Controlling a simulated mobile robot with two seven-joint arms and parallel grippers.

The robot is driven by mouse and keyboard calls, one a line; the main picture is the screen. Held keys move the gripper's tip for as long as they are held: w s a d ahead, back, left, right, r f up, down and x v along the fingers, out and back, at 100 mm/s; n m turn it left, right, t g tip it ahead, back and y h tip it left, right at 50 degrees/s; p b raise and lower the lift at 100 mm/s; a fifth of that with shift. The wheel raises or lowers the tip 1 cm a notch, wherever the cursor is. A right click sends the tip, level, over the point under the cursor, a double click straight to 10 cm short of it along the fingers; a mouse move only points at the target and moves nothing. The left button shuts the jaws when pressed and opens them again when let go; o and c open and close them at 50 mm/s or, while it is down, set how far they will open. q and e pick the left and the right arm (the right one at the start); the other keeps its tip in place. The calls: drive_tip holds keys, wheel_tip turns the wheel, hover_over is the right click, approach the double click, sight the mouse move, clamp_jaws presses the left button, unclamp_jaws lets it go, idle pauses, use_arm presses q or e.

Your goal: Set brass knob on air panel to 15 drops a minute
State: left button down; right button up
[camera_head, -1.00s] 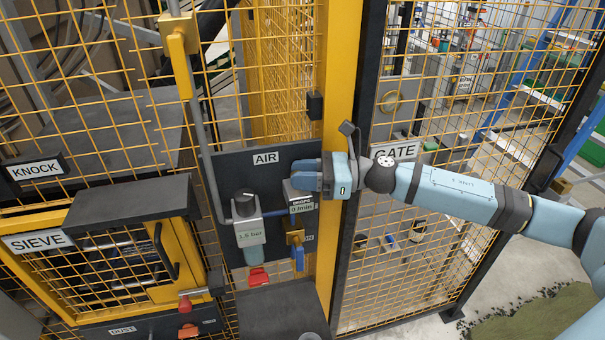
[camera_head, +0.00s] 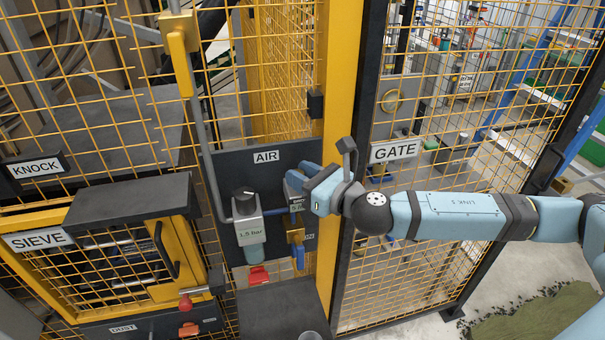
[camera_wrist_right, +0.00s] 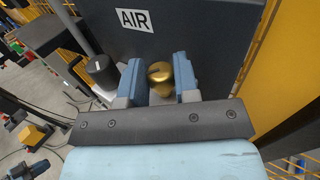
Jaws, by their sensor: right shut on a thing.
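The brass knob (camera_wrist_right: 159,76) shows in the wrist view between the two blue fingers of my right gripper, which is shut on it. In the head view the knob is hidden by the right gripper (camera_head: 306,180), which reaches the air panel (camera_head: 272,172) from the right. Below the fingers is a small lubricator display (camera_head: 297,207); it is partly covered and I cannot read its number surely. My left gripper is not in view.
Left of the knob stands a regulator with a black knob (camera_head: 244,200) and a 1.5 bar display (camera_head: 250,233). A brass fitting with a blue lever (camera_head: 299,257) hangs below. A yellow post (camera_head: 340,80) and the mesh gate stand close on the right.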

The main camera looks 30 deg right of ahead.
drive_tip(key=m+h, duration=0.1)
drive_tip(key=h, duration=0.1)
drive_tip(key=m+h, duration=0.1)
drive_tip(key=m+t+h, duration=0.1)
drive_tip(key=h, duration=0.1)
drive_tip(key=shift+a+m+h, duration=0.3)
drive_tip(key=shift+m, duration=0.1)
drive_tip(key=m+h, duration=0.1)
drive_tip(key=h, duration=0.2)
drive_tip(key=m+h, duration=0.2)
drive_tip(key=shift+a+m+g+h, duration=0.15)
drive_tip(key=shift+m+g+h, duration=0.15)
drive_tip(key=shift+g+h, duration=0.1)
drive_tip(key=m+g+h, duration=0.1)
drive_tip(key=m+h, duration=0.1)
drive_tip(key=h, duration=0.1)
drive_tip(key=m+g+h, duration=0.2)
drive_tip(key=h, duration=0.1)
drive_tip(key=shift+w+a, duration=0.1)
drive_tip(key=shift+a, duration=0.05)
drive_tip(key=shift+w+m+g+h, duration=0.15)
drive_tip(key=shift+m+g+h, duration=1.75)
drive_tip(key=shift+g, duration=0.2)
drive_tip(key=o, duration=0.6)
drive_tip(key=shift+o, duration=0.2)
